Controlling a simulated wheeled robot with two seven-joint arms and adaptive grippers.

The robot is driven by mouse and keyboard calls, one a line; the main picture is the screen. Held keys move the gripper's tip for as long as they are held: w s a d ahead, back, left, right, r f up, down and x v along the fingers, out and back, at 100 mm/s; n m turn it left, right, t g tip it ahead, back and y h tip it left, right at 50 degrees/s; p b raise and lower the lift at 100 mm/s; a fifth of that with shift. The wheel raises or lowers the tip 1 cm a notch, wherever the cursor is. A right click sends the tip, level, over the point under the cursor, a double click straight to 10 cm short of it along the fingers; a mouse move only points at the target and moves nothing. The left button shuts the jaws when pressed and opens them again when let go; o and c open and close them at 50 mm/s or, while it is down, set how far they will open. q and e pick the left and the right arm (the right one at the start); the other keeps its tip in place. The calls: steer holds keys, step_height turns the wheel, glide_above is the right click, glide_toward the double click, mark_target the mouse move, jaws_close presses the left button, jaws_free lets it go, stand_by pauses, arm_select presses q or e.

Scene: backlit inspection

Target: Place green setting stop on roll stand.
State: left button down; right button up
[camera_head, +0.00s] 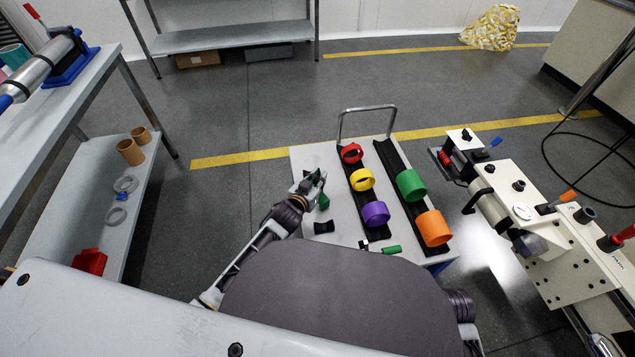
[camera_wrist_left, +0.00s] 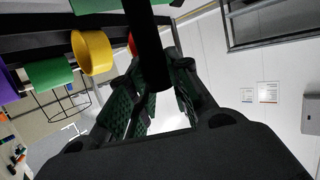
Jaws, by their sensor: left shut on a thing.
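My left gripper (camera_head: 318,182) is shut over the left part of a light-topped cart. A green piece (camera_head: 323,201) shows at its fingers, apparently the green setting stop; the fingers partly hide it. In the left wrist view, a black bar (camera_wrist_left: 148,55) runs up from between the fingers (camera_wrist_left: 155,95) to a green part (camera_wrist_left: 95,5) at the top edge. I take the roll stand to be the black rails (camera_head: 391,161) on the cart, carrying red (camera_head: 351,153), yellow (camera_head: 362,180), purple (camera_head: 376,213), green (camera_head: 411,186) and orange (camera_head: 434,228) rolls. My right gripper is out of view.
A black saddle-shaped block (camera_head: 323,227) and a green-handled item (camera_head: 391,249) lie on the cart near its front. A cream machine (camera_head: 545,225) stands to the right. A metal shelf bench (camera_head: 75,185) stands to the left. Open floor lies beyond the cart.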

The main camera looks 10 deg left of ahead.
arm_select(q)
steer(key=shift+f, duration=0.25)
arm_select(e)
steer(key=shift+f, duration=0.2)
arm_select(q)
steer(key=c, duration=1.3)
jaws_free()
steer(key=shift+f, duration=0.1)
steer(key=shift+p+v, duration=0.5)
steer(key=shift+v, duration=0.85)
steer(key=shift+p+v, duration=0.35)
steer(key=shift+v, duration=0.75)
steer(key=p+v, duration=0.2)
steer(key=v, duration=0.5)
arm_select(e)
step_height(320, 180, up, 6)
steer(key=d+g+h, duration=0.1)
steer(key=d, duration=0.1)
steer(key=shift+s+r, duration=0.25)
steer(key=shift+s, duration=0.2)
arm_select(q)
steer(key=shift+s+a, duration=0.1)
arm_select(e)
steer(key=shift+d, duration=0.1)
